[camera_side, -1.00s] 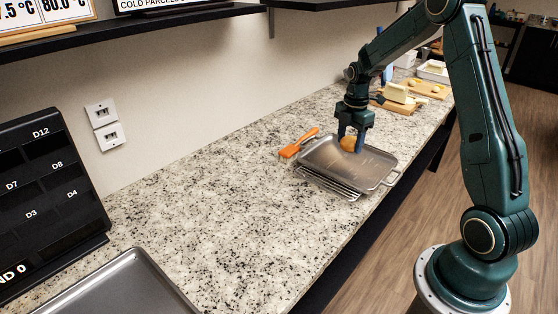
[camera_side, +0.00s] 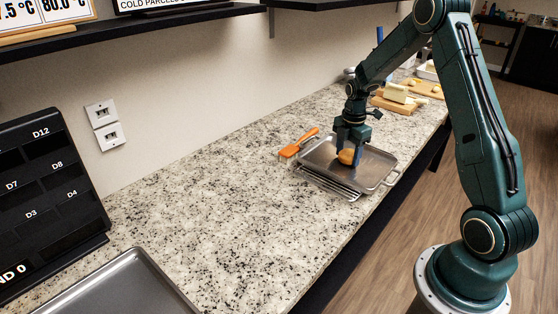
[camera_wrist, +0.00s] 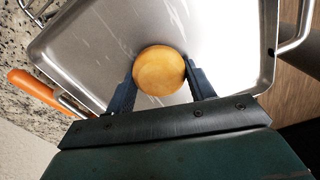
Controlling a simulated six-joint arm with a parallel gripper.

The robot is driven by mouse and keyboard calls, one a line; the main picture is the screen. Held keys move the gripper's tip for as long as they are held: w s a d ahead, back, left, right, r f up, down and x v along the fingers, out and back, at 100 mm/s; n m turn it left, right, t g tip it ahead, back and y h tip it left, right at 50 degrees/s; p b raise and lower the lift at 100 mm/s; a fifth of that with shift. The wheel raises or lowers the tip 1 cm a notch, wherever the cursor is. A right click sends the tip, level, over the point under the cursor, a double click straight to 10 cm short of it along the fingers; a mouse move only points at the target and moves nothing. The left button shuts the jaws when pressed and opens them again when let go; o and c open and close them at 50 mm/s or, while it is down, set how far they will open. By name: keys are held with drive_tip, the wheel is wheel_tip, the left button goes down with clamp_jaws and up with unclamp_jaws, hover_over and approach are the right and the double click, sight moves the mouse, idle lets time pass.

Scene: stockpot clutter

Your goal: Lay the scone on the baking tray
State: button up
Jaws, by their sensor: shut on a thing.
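The scone (camera_wrist: 159,70) is round and golden-brown. It sits between the two fingers of my gripper (camera_wrist: 160,84) in the wrist view, and the fingers are shut on its sides. In the side view the scone (camera_side: 346,156) is low over the middle of the baking tray (camera_side: 374,172), between the fingertips of my gripper (camera_side: 348,154). The tray is a grey metal pan with a raised rim and side handles; it also shows in the wrist view (camera_wrist: 100,45). I cannot tell whether the scone touches the tray floor.
A wire rack (camera_side: 328,184) lies under the tray. An orange-handled tool (camera_side: 298,143) lies left of it. Boards with a pale block (camera_side: 396,93) stand farther back. Another grey tray (camera_side: 125,290) is at the near left. The counter (camera_side: 200,205) between is clear.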

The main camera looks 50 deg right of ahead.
sight(348, 153)
drive_tip(key=shift+f, duration=0.15)
drive_tip(key=o, duration=1)
wheel_tip(348, 153, up, 12)
drive_tip(key=shift+r, duration=0.2)
drive_tip(key=shift+a, duration=0.1)
idle(0.4)
